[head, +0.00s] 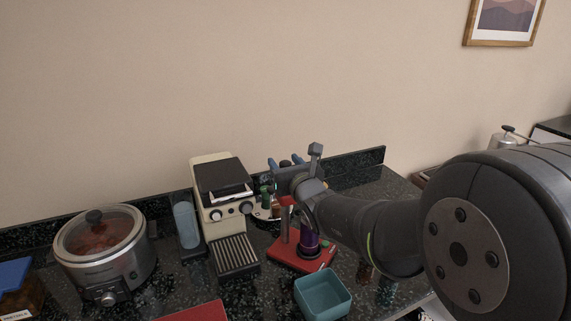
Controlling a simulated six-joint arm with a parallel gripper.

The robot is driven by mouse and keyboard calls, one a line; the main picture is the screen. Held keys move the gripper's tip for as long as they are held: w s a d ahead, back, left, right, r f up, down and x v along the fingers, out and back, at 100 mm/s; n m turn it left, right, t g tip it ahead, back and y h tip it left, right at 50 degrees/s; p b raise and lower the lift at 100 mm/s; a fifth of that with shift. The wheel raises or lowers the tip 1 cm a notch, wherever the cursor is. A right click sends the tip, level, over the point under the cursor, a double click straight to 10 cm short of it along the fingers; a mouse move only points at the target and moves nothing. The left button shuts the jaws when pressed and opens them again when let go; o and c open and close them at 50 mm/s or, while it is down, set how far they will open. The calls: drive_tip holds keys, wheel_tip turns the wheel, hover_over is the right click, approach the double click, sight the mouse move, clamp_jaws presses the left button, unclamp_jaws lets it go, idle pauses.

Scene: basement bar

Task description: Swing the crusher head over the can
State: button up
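The can crusher's red base (285,258) stands on the dark counter right of the coffee machine. A grey upright post (285,224) rises from its left part. A purple can (309,243) stands upright on the base, its top partly covered by my arm. My gripper (286,172) is above and behind the post, mostly hidden by my wrist. I cannot tell whether it is open or shut, or whether it touches the crusher.
A teal square bin (323,296) sits in front of the crusher. A cream coffee machine (212,205) stands left, with a blue bottle (187,224) and a slow cooker (103,252) beyond it. Small items stand behind the crusher. A red flat object (197,312) lies at the front edge.

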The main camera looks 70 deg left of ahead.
drive_tip(key=d, duration=1.7)
drive_tip(key=shift+s+d, duration=0.2)
drive_tip(key=shift+s, duration=0.25)
